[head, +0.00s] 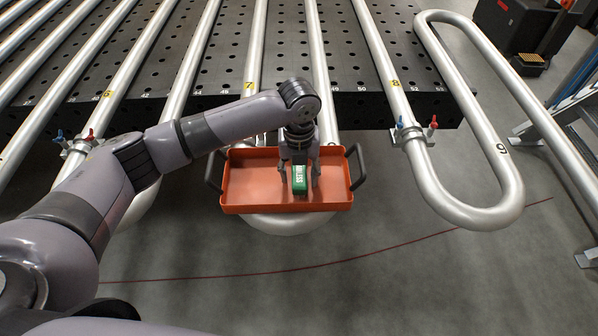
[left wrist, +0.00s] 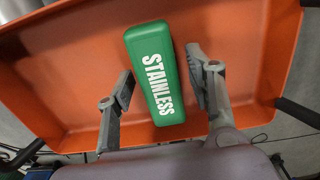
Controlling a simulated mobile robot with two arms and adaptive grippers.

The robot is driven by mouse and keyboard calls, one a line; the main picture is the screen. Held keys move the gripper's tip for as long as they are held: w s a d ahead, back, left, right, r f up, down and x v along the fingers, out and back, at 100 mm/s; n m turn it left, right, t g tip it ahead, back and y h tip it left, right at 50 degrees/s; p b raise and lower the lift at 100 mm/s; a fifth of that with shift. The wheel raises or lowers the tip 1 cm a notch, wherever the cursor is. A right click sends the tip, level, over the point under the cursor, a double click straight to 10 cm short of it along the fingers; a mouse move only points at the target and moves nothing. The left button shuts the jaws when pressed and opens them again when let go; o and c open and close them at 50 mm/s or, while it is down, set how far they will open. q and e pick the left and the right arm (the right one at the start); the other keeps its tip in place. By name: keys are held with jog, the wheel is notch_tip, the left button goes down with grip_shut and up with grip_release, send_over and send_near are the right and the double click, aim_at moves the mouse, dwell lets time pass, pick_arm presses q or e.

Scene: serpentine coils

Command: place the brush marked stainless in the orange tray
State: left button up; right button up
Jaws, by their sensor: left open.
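The green brush block marked STAINLESS (head: 299,180) is in the orange tray (head: 248,185). In the left wrist view the brush (left wrist: 158,75) lies over the tray floor (left wrist: 70,75), its white lettering readable; its bristles are hidden. My left gripper (head: 301,182) reaches down into the tray from above. Its two fingers stand on either side of the brush. My right gripper is not in view.
The tray has dark handles at both ends, one at the right (head: 356,166). It sits over the bend of a metal pipe coil (head: 285,224). A perforated black table (head: 225,60) with several pipes lies behind. Valves (head: 412,131) stand to the right. Grey floor is in front.

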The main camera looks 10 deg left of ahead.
aim_at(299, 172)
pick_arm(q)
notch_tip(299, 172, up, 12)
jog(key=b, duration=0.2)
jog(key=shift+r+b, duration=0.2)
jog(key=shift+b, duration=0.2)
dwell(0.4)
